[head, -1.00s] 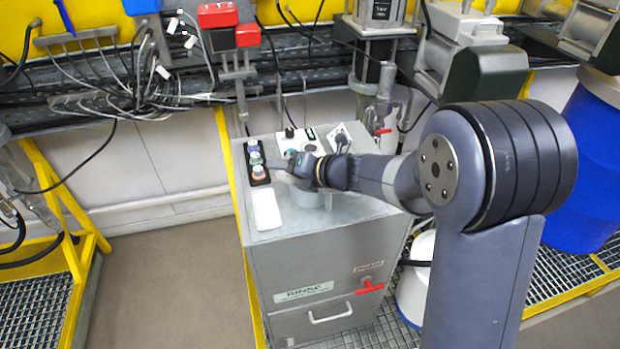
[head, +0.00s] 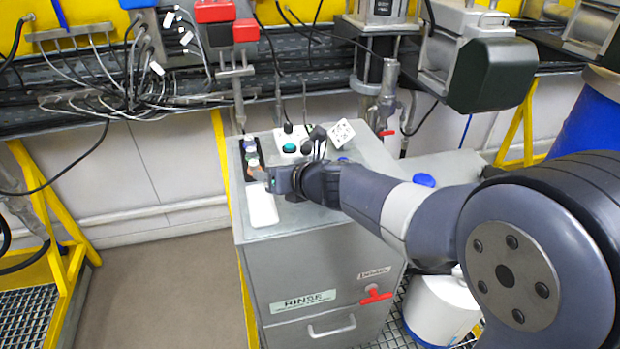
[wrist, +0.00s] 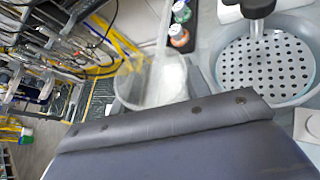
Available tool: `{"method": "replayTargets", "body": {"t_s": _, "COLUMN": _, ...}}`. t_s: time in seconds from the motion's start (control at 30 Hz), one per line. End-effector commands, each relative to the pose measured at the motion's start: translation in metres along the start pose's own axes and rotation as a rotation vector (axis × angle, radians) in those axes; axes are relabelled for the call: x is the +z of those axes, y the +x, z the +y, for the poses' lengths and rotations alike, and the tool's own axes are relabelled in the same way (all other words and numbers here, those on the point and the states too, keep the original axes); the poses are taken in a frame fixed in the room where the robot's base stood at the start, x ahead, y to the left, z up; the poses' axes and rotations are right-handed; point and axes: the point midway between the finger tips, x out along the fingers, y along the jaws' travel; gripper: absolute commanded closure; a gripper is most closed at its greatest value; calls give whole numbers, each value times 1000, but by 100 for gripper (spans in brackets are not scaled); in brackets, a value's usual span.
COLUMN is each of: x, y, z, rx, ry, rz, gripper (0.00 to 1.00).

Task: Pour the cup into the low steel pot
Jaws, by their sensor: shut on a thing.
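My gripper (head: 272,180) is low over the left part of the steel cabinet top in the head view. In the wrist view a clear, see-through cup (wrist: 132,84) shows just beyond the dark gripper body, and my gripper is shut on it. The fingertips are hidden there, and so is part of the cup. I cannot tell its contents or exact tilt. A round, low grey vessel (wrist: 222,73) with a perforated plate lies to the right of the cup, apart from it. I cannot tell whether this is the low steel pot. In the head view my arm hides this area.
A white slab (head: 262,207) lies on the cabinet top (head: 300,217). A dark rack holds small bottles, one with an orange label (wrist: 179,37). A spout (wrist: 257,25) hangs over the perforated vessel. A white block with buttons (head: 291,143) stands behind my gripper.

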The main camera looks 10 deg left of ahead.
Motion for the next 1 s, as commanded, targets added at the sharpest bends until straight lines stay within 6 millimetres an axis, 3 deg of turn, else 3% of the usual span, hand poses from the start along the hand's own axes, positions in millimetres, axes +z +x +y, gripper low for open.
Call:
{"method": "replayTargets", "body": {"t_s": 0.5, "x": -30, "y": 11, "z": 4, "rx": -72, "ry": -178, "rz": -42, "gripper": 79}}
{"method": "replayTargets", "body": {"t_s": 1.0, "x": -40, "y": 14, "z": 8, "rx": -118, "ry": -288, "rz": -67, "gripper": 79}}
